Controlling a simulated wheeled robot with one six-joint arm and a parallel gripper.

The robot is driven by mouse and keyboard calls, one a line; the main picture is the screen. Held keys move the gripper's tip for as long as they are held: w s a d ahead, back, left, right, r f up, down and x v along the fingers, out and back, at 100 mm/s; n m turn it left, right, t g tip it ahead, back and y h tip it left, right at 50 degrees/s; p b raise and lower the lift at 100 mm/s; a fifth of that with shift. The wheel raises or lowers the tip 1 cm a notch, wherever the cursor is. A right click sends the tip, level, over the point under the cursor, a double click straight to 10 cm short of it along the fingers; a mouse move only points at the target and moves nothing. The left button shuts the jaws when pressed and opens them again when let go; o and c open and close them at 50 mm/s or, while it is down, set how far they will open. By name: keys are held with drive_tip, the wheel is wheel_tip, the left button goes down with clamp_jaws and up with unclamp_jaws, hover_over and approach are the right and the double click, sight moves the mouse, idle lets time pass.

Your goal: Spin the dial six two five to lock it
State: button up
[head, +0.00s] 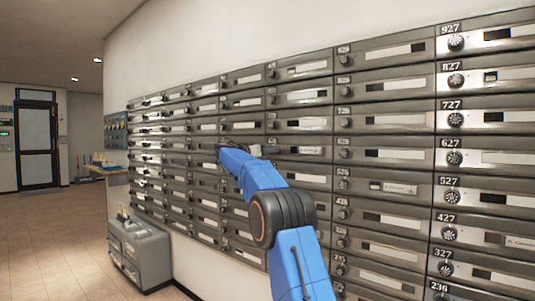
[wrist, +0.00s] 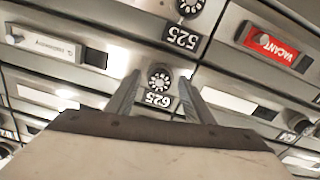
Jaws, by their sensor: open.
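The round black dial (wrist: 159,77) marked 625 is in the middle of the wrist view, which looks upside down. Its black number plate (wrist: 158,99) reads 625. My gripper (wrist: 159,80) is open, with one finger on each side of the dial. There seems to be a gap on both sides; I cannot tell how deep the fingertips reach. In the head view my gripper (head: 226,163) is at the wall of mailboxes, mostly hidden behind my blue arm, and the 625 dial cannot be made out there.
Another dial (wrist: 188,6) with a 525 plate (wrist: 181,38) is close by. A red VACANT label (wrist: 273,47) is at the upper right. Mailbox rows (head: 390,120) fill the wall. A grey cabinet (head: 138,250) stands on the floor at left; open floor (head: 55,235) lies beyond.

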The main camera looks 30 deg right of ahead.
drive_tip(key=v, duration=1.7)
drive_tip(key=shift+a, duration=0.2)
drive_tip(key=shift+s, duration=0.15)
drive_tip(key=s+a+f+n+y, duration=0.1)
drive_tip(key=s+f+n+y, duration=0.15)
drive_tip(key=s+f, duration=0.45)
drive_tip(key=s+a+f+n+g+y, duration=0.1)
drive_tip(key=s+f+n+y, duration=0.2)
drive_tip(key=s, duration=0.9)
drive_tip(key=s+a+f+n+y, duration=0.1)
drive_tip(key=s+f+y, duration=0.2)
drive_tip(key=s+f, duration=0.45)
drive_tip(key=s+a+f+n+y, duration=0.1)
drive_tip(key=s+a+f, duration=0.3)
drive_tip(key=s+f, duration=0.4)
drive_tip(key=s+a+f+n+y, duration=0.2)
drive_tip(key=s+a+f+y, duration=0.2)
drive_tip(key=s+f, duration=0.4)
drive_tip(key=s+a+f+n+y, duration=0.2)
drive_tip(key=s+a+f, duration=0.4)
drive_tip(key=s, duration=1)
wheel_tip(320, 180, down, 3)
drive_tip(key=shift+s+r+y, duration=0.2)
drive_tip(key=shift+s+y, duration=0.1)
drive_tip(key=shift+y, duration=0.45)
